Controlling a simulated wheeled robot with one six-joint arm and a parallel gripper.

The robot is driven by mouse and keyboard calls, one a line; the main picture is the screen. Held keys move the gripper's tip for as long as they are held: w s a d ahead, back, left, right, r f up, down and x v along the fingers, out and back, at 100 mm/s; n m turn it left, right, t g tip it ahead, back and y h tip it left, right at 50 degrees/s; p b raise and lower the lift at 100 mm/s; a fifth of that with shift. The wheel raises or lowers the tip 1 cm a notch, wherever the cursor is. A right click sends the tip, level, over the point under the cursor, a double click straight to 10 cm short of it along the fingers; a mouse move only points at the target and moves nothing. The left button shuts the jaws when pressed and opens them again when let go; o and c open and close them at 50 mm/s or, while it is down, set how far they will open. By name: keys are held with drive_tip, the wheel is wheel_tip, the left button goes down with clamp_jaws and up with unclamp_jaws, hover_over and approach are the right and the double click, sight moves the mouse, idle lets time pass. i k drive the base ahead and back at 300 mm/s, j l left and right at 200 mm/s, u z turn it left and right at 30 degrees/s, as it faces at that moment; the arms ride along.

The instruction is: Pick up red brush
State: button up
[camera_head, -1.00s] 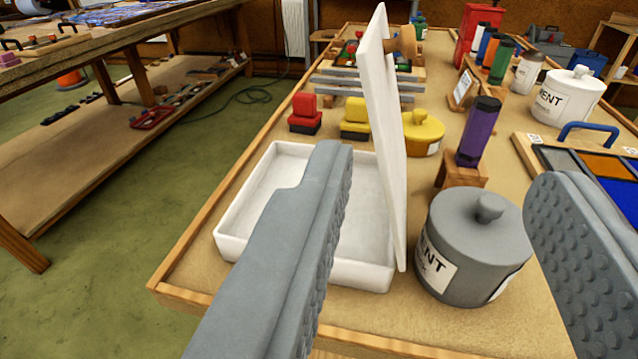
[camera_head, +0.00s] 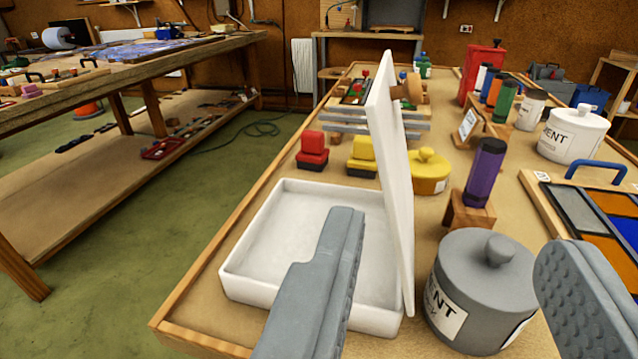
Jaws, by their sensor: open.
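The red brush (camera_head: 312,150) is a red block-shaped handle on a dark base. It stands upright on the wooden table, just behind the open white box (camera_head: 240,285). A similar yellow brush (camera_head: 362,156) stands close to its right. My gripper (camera_head: 455,235) is open and empty, with its two grey fingers wide apart in the foreground. The left finger overlaps the white box in the picture, and the red brush is farther away, up and left of it. Nothing hides the red brush.
The white box's upright lid (camera_head: 392,190) stands right of the brushes. A grey lidded pot (camera_head: 485,285) is between my fingers in the picture. A yellow pot (camera_head: 428,172) and purple bottle (camera_head: 485,172) stand beyond. Grey slabs (camera_head: 350,125) lie behind the brushes.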

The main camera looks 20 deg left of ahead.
sight(312, 157)
drive_tip(key=j+z, duration=0.15)
drive_tip(key=j, duration=0.35)
drive_tip(key=k+j+z, duration=0.1)
drive_tip(key=j, duration=0.4)
drive_tip(key=k+j+z, duration=0.15)
drive_tip(key=j, duration=0.4)
drive_tip(key=i+j+z, duration=0.15)
drive_tip(key=j, duration=0.15)
drive_tip(key=i+j+z, duration=0.15)
drive_tip(key=j, duration=0.2)
drive_tip(key=j+z, duration=0.15)
drive_tip(key=j, duration=0.2)
drive_tip(key=i+j+z, duration=0.15)
drive_tip(key=j, duration=0.2)
drive_tip(key=i+j+z, duration=0.15)
drive_tip(key=i+j, duration=0.25)
